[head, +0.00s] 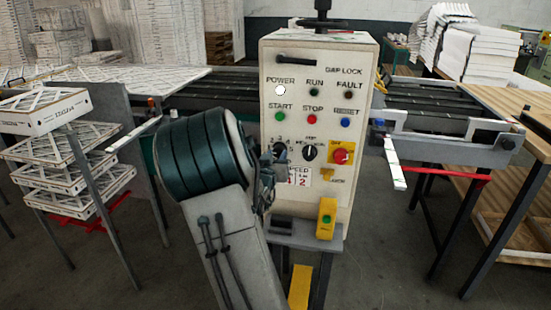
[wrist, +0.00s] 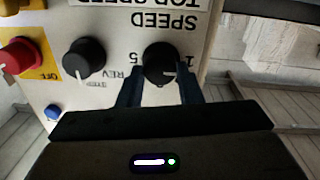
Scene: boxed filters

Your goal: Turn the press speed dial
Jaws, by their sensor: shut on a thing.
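The press speed dial (wrist: 160,60) is a round black knob on a cream control panel (head: 325,70). It shows in the wrist view, upside down, with the numbers 1 and 5 near it. In the head view the dial (head: 279,149) is partly hidden behind my gripper (head: 272,172). In the wrist view my gripper (wrist: 160,82) has one dark finger on each side of the dial and is shut on it. The exact angle of the dial's pointer is hard to read.
A second black selector knob (head: 309,152) and a red knob on a yellow plate (head: 342,153) sit close to the right. Green, red and blue buttons line the panel above. A yellow box with a green button (head: 327,218) is below. Boxed filters (head: 45,108) are stacked at the left.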

